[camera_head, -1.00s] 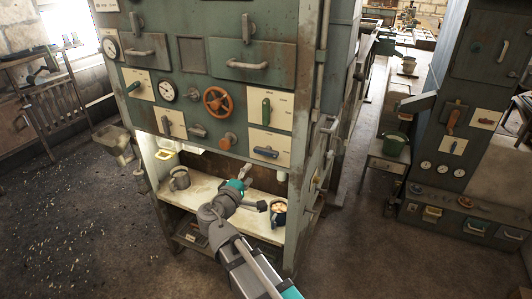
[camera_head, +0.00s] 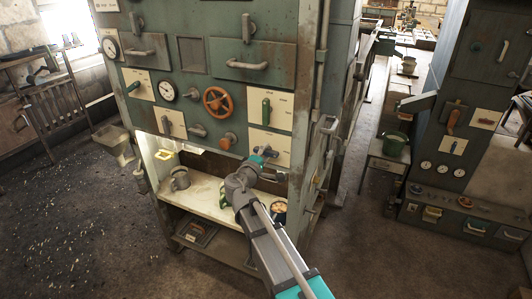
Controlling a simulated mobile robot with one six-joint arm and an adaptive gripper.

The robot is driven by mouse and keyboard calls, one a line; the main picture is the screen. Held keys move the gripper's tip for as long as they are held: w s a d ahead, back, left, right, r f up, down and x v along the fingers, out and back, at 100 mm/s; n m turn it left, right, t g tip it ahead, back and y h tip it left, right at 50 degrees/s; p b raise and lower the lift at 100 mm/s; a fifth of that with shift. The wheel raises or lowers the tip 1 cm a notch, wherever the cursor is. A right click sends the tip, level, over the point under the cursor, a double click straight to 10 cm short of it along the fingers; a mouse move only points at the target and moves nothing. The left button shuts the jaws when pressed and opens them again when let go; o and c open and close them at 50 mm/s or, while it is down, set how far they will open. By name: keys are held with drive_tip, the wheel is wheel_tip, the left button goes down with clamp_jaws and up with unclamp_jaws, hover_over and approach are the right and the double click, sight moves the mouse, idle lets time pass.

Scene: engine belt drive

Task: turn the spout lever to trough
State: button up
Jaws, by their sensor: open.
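The green machine front carries several levers on cream plates. A green lever (camera_head: 266,111) stands upright on the upper right plate. The lower right plate (camera_head: 282,141) holds a blue lever that lay near level earlier; my gripper (camera_head: 269,151) is now in front of it and mostly hides it. I cannot tell whether the fingers touch it. A grey lever (camera_head: 168,127) hangs on the lower left plate and another lever (camera_head: 135,86) is on the plate above. The labels are too small to tell which lever is the spout's. My gripper is open.
An orange handwheel (camera_head: 217,101) and an orange knob (camera_head: 228,140) stick out left of my gripper. Below, a shelf (camera_head: 207,205) holds a grey mug (camera_head: 180,179) and a dark pot (camera_head: 279,209) with round items. A second green cabinet (camera_head: 450,150) stands at right.

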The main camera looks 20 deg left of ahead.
drive_tip(key=shift+w, duration=0.4)
clamp_jaws()
